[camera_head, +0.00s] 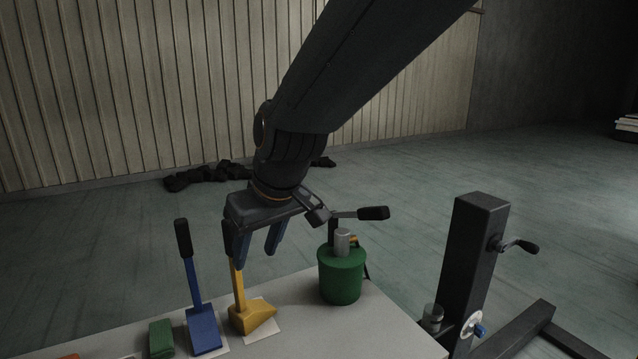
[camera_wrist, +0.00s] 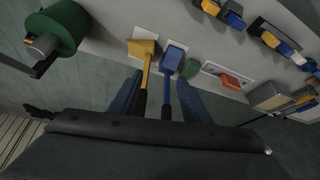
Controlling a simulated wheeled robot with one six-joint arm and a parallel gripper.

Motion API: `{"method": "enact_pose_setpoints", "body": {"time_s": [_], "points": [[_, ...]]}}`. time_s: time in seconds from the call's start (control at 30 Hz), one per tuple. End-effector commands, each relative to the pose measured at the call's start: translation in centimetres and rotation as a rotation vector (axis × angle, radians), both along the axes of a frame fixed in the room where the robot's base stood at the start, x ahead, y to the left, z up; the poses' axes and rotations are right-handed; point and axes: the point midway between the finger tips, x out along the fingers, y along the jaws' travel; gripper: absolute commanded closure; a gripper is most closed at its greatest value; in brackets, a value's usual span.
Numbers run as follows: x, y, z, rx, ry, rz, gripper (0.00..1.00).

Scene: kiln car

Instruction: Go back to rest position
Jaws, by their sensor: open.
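My gripper (camera_head: 257,258) hangs above the pale table (camera_head: 300,335), pointing down, with its two blue fingers apart and nothing held between them. A yellow scoop-like tool (camera_head: 252,317) with a dark handle stands below it and slightly left. A blue tool (camera_head: 203,326) with a dark handle stands left of that. In the wrist view, the handles of the yellow tool (camera_wrist: 142,48) and blue tool (camera_wrist: 172,60) appear between the two fingers. I cannot tell how far the fingers are from the handles.
A green drum (camera_head: 341,282) with a crank handle stands right of my gripper, near the table's edge. A green block (camera_head: 161,340) lies at the left. A dark post (camera_head: 478,255) with a crank stands right. Small blue and yellow items (camera_wrist: 232,14) lie farther along the table.

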Motion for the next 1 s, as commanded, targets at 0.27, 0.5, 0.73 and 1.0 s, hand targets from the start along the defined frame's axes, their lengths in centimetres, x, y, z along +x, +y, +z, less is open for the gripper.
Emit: {"method": "enact_pose_setpoints", "body": {"time_s": [0.27,0.5,0.73,1.0], "points": [[0.3,-8.9,-4.4,-0.052,0.08,-0.187,0.56],[-3.3,-22.1,-10.5,-0.114,0.218,-0.489,0.56],[-8.3,-29.4,-14.0,-0.143,0.322,-0.696,0.56],[-9.8,-30.8,-14.7,-0.149,0.346,-0.742,0.56]]}}
